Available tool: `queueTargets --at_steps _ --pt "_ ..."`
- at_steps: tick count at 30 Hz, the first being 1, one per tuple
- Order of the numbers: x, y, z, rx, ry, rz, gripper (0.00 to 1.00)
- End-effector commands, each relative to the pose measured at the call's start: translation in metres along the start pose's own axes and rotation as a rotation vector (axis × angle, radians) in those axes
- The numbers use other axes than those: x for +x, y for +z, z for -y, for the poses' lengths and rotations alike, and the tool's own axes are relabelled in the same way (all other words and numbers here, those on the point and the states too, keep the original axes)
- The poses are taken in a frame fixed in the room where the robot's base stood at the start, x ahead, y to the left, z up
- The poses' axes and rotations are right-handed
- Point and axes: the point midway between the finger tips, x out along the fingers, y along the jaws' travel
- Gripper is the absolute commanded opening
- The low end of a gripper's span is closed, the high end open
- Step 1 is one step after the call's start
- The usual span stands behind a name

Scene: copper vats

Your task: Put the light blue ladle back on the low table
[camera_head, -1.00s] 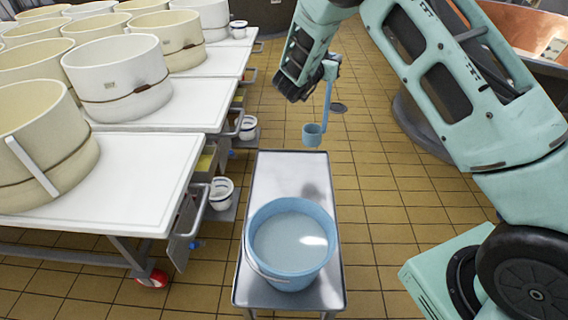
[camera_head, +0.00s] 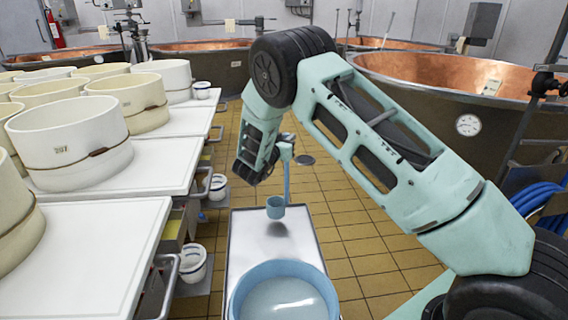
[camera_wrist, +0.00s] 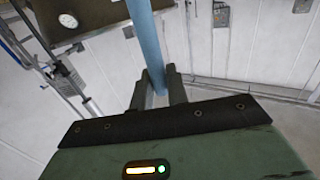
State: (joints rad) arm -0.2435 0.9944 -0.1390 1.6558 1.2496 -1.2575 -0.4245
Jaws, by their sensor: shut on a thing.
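The light blue ladle (camera_head: 276,208) hangs upright in the head view, cup down, with its long handle rising to my gripper (camera_head: 284,146). My gripper is shut on the upper handle. The cup is over the far end of the low metal table (camera_head: 242,240), with a dark shadow or reflection just below it; it seems slightly above the top. In the wrist view, the blue handle (camera_wrist: 146,40) passes between the fingers of my gripper (camera_wrist: 158,88); the cup is out of that view.
A blue bucket (camera_head: 240,302) of whitish liquid stands on the table's near part. White benches (camera_head: 95,235) with cream tubs (camera_head: 68,148) line the left, with small white buckets (camera_head: 192,264) beside them. Copper vats (camera_head: 440,80) stand behind and right.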

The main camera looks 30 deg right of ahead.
Motion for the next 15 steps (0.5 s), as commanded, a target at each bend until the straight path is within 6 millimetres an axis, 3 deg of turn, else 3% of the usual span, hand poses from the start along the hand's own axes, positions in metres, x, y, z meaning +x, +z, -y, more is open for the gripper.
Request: queueTargets --at_steps 11,15 --pt "0.001 0.041 0.000 -0.001 0.000 0.000 0.00" --pt "0.001 0.043 0.000 0.003 0.000 -0.001 0.00"
